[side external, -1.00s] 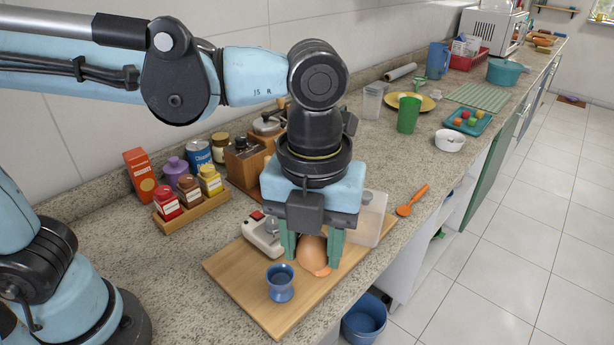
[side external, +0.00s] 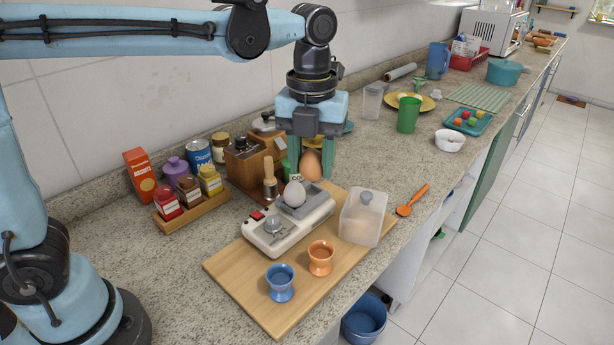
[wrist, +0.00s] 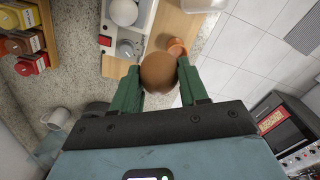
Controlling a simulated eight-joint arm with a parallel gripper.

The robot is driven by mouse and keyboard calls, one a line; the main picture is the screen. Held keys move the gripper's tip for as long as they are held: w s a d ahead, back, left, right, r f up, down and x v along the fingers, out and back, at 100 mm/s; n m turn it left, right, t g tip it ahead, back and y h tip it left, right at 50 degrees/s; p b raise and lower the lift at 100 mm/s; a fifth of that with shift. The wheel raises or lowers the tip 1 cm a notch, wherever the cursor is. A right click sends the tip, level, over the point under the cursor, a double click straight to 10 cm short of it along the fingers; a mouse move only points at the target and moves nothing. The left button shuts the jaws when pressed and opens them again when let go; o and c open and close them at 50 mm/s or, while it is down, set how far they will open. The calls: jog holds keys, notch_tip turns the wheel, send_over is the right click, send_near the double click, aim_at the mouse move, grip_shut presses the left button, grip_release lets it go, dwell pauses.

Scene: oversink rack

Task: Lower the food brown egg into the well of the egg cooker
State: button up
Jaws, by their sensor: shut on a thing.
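My gripper (side external: 310,164) is shut on the brown egg (side external: 312,161), held between its green fingers in the air behind the egg cooker. The brown egg also shows between the fingertips in the wrist view (wrist: 158,73). The white egg cooker (side external: 267,236) stands on the wooden board; in the wrist view it (wrist: 141,20) is at top centre. A white egg (side external: 294,193) sits in its grey tray. Whether another well is free cannot be told.
An orange egg cup (side external: 321,258) and a blue egg cup (side external: 281,283) stand on the board (side external: 232,268). A clear lidded container (side external: 363,217) is right of the cooker. A wooden utensil block (side external: 247,166) and spice rack (side external: 212,204) stand at left.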

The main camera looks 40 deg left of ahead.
jog(key=w+a+f, duration=0.5)
jog(key=w+a, duration=0.1)
jog(key=w, duration=0.1)
jog(key=shift+w+a, duration=0.15)
jog(key=shift+a, duration=0.2)
jog(key=shift+f, duration=0.2)
dwell(0.4)
jog(key=shift+f, duration=0.5)
jog(key=shift+f, duration=2.35)
dwell(1.4)
jog(key=o, duration=1.1)
jog(key=shift+o, duration=0.2)
jog(key=shift+r, duration=0.1)
